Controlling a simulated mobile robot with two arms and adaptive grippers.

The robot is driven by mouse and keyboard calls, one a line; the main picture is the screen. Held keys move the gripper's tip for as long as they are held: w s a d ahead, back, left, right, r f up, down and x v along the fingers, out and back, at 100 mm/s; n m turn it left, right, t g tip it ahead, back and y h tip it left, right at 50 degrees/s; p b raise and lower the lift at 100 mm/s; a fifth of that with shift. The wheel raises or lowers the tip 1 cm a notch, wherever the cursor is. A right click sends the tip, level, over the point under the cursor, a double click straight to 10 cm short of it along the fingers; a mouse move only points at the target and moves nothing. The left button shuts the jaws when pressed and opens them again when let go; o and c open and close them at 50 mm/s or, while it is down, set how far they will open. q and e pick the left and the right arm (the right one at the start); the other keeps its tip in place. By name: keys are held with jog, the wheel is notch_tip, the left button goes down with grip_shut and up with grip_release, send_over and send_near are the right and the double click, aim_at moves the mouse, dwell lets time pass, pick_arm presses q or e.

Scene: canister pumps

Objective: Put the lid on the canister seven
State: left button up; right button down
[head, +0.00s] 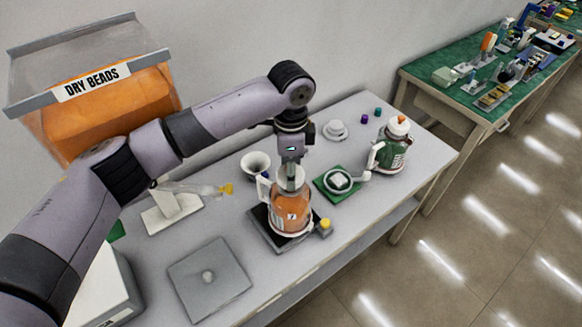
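The canister seven (291,218), labelled 7 and filled with orange, stands upright on a dark square plate (262,232) at the middle of the table. It has a white handle on its left. My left gripper (291,164) points down directly over its top. Its fingers are too small and hidden to tell whether they are open or shut. A pale round part (291,180) shows at the canister's top under the gripper; I cannot tell whether it is a lid or the neck. A white lid-like piece with a spout (340,180) sits on a green mat (325,190). My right gripper is not in view.
A green canister with an orange top (393,147) stands right of the mat. A white funnel-like cup (255,165), a white round piece (335,130), a grey square plate (210,281) and a dry beads bin (105,105) surround the work area. A yellow knob (325,224) is beside the dark plate.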

pick_arm(q)
jog(key=shift+f+p, duration=0.3)
jog(key=shift+p, duration=0.05)
dwell(0.3)
jog(key=shift+f, duration=0.85)
dwell(0.4)
jog(key=shift+f+p, duration=0.2)
jog(key=shift+p, duration=0.7)
dwell(0.9)
jog(key=o, duration=1)
jog(key=o, duration=0.5)
jog(key=shift+c, duration=0.2)
jog(key=shift+r, duration=0.1)
